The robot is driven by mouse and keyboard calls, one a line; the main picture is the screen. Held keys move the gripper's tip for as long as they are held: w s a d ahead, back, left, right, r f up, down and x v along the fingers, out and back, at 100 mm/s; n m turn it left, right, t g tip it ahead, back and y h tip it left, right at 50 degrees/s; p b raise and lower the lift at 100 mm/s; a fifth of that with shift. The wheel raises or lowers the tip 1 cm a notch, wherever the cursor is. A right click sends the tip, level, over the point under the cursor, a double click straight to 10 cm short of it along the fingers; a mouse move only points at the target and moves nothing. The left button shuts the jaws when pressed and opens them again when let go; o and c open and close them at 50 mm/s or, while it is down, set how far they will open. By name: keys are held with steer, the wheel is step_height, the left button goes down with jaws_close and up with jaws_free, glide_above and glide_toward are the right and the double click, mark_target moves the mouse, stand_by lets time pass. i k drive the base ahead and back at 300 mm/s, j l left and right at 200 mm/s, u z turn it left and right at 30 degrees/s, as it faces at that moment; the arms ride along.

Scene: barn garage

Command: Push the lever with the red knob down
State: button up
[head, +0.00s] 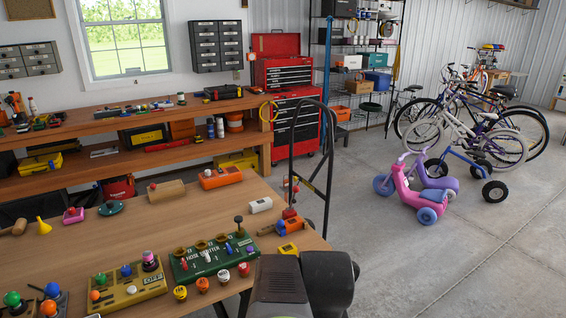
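A wooden workbench (60,262) fills the lower left of the head view and bears several small devices with knobs and levers. A green box marked "Hose Splitter" (193,272) has small coloured levers and a dark round knob (238,219). A yellow-tan control box (128,290) to its left has orange and blue knobs and a pink-topped part. I cannot tell which red part is the knob of the lever. My gripper is not in view; dark parts of my own body show at the bottom centre.
Small round red and yellow pieces (202,285) lie in front of the green box. An orange box (220,178) and a wooden block (167,191) stand at the bench's back. A black hand truck (328,160) stands beyond the right edge. Open concrete floor (450,265) lies right.

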mark_target(295, 189)
steer(key=i+l+u, duration=0.1)
steer(key=i+u, duration=0.15)
steer(key=i, duration=0.7)
